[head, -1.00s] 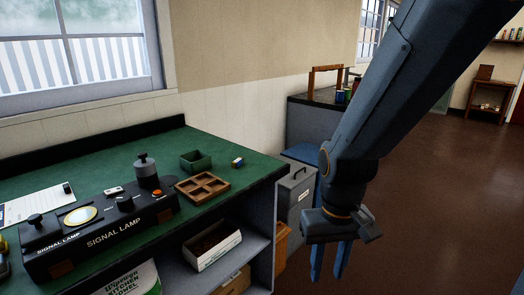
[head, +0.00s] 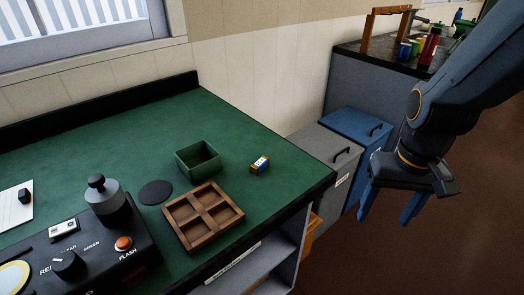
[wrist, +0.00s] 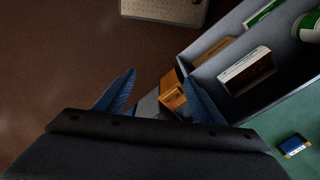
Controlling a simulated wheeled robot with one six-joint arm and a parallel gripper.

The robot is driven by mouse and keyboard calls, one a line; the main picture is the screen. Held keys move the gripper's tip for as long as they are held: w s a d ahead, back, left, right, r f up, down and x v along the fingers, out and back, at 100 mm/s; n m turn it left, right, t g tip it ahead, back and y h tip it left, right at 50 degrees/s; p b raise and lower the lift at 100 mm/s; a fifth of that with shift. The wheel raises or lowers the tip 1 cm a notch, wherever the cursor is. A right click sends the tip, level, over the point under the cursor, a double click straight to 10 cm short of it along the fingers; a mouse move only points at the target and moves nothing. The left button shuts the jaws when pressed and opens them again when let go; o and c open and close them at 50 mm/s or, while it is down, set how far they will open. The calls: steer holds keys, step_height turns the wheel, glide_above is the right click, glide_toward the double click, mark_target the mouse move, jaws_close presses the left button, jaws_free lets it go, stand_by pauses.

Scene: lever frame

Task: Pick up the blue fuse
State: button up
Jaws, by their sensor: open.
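The blue fuse (head: 260,164) is a small block with a blue and white body and yellowish ends. It lies on the green bench top, right of the green box and near the bench's right edge. In the wrist view the fuse (wrist: 294,145) shows at the lower right, outside the jaws. My gripper (head: 391,211) hangs open and empty to the right of the bench, over the floor side. Its two blue fingers (wrist: 160,98) are spread in the wrist view, with nothing between them held.
Grey (head: 325,150) and blue (head: 355,133) bins stand beyond the bench edge. The bench around the fuse is clear.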

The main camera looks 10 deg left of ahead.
step_height(320, 180, up, 8)
steer(key=w+a+r+m+t+p, duration=0.1)
steer(key=w+t+p, duration=0.1)
steer(key=p, duration=0.5)
steer(key=m+y+p, duration=0.2)
steer(key=m+y, duration=0.2)
steer(key=m, duration=1.8)
glide_toward(260, 161)
steer(key=f, duration=0.1)
steer(key=b+x, duration=0.1)
steer(key=x, duration=0.6)
steer(key=shift+w+a+f, duration=0.1)
steer(key=shift+a+f, duration=0.05)
steer(key=shift+a, duration=0.05)
steer(key=c, duration=1.1)
